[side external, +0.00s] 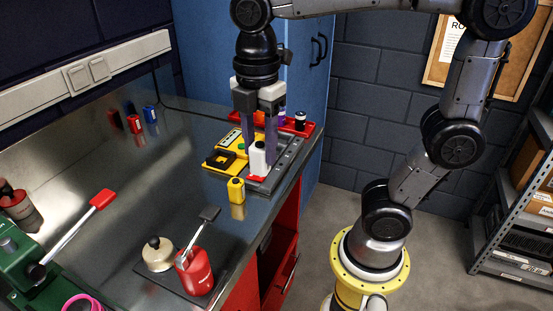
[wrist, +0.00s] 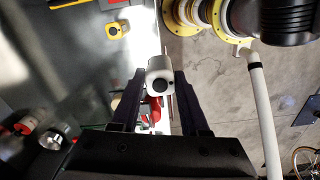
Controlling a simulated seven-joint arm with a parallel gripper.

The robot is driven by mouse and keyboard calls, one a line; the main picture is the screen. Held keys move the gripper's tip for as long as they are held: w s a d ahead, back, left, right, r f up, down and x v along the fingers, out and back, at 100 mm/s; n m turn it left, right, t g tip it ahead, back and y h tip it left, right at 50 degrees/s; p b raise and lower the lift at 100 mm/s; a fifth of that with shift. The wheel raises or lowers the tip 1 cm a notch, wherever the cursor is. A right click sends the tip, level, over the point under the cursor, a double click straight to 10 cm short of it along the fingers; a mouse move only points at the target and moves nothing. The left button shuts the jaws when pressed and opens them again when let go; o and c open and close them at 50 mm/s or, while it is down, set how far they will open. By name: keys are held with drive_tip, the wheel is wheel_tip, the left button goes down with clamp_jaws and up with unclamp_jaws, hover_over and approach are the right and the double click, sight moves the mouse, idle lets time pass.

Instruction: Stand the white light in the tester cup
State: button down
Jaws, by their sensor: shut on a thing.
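The white light (side external: 258,160) is upright between the fingers of my gripper (side external: 259,147), which is shut on it. In the wrist view the white light (wrist: 160,82) shows end-on between the fingertips, with a dark round lens or hole facing the camera. It is above or at the near end of a grey tray (side external: 287,160); I cannot tell if it touches. A yellow unit with a black square holder (side external: 218,160), which looks like the tester cup, is just left of my gripper. The holder's inside is hard to see.
A small yellow light (side external: 236,190) stands in front of the tester; it also shows in the wrist view (wrist: 115,30). A red tray (side external: 312,127) holds small bottles behind. The bench's middle is clear.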

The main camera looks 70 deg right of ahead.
drive_tip(key=w+d+f+m, duration=0.1)
drive_tip(key=w+d, duration=0.2)
drive_tip(key=w, duration=0.5)
drive_tip(key=w+d+m, duration=0.1)
drive_tip(key=w+d, duration=0.2)
drive_tip(key=w, duration=0.4)
drive_tip(key=shift+w+d+f+m, duration=0.45)
drive_tip(key=shift+w+d+f, duration=0.35)
drive_tip(key=shift+d+f, duration=1)
drive_tip(key=shift+w+d+f+m, duration=0.4)
drive_tip(key=shift+w+d+f, duration=0.55)
drive_tip(key=shift+f, duration=1.4)
drive_tip(key=shift+w+d+f+m, duration=0.45)
drive_tip(key=shift+w+d+f, duration=0.2)
drive_tip(key=shift+d+f, duration=1.2)
drive_tip(key=shift+a+f, duration=0.3)
drive_tip(key=shift+f, duration=0.55)
drive_tip(key=c, duration=0.7)
unclamp_jaws()
